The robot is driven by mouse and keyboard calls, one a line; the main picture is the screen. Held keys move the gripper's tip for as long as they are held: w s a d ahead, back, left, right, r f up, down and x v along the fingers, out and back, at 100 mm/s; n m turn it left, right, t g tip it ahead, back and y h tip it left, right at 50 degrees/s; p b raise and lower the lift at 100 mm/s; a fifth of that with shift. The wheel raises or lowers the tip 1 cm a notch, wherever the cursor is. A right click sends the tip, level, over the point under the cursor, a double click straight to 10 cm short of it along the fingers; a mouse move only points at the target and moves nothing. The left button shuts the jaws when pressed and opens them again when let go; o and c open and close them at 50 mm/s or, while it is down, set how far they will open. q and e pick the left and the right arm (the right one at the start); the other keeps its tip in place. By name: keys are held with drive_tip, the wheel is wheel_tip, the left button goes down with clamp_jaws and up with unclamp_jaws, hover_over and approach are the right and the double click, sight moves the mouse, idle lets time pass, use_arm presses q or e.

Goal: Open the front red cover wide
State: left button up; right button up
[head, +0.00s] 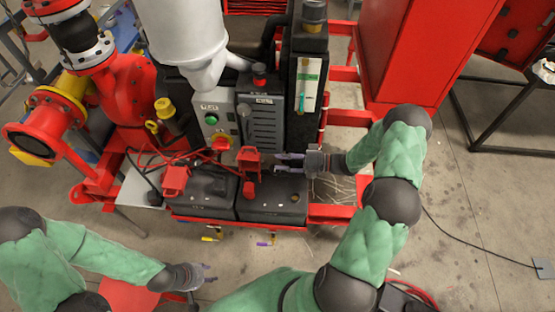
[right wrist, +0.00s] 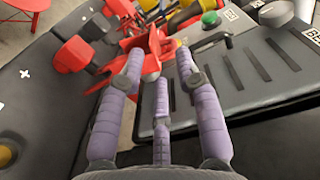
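A red cover (head: 249,157) stands raised above the right black battery box (head: 275,205); it also shows in the right wrist view (right wrist: 151,48). My right gripper (head: 282,162) is just right of it, fingers apart and pointing at it. In the right wrist view the fingertips are close around the near edge of the red cover; I cannot tell whether they touch it. A second red cover (head: 175,179) sits on the left black box (head: 208,192). My left gripper (head: 207,273) is low at the left, away from the boxes, empty, its fingers apart.
A grey control box (head: 216,117) with a green button (right wrist: 210,18) stands behind the boxes. A black column (head: 305,80) rises behind my right gripper. A red cabinet (head: 425,45) stands at the right. Red pipework (head: 120,85) is at the left. The floor in front is open.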

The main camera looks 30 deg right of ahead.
drive_tip(key=c, duration=0.5)
drive_tip(key=shift+w+b, duration=0.1)
drive_tip(key=shift+b, duration=0.25)
clamp_jaws()
drive_tip(key=w+a+m+t+h+b, duration=0.3)
drive_tip(key=w+m+t+h+b, duration=0.2)
drive_tip(key=w+b, duration=0.4)
drive_tip(key=shift+w+a+m+t+h+b, duration=0.35)
drive_tip(key=shift+m+h+b, duration=0.55)
drive_tip(key=shift+b, duration=1.5)
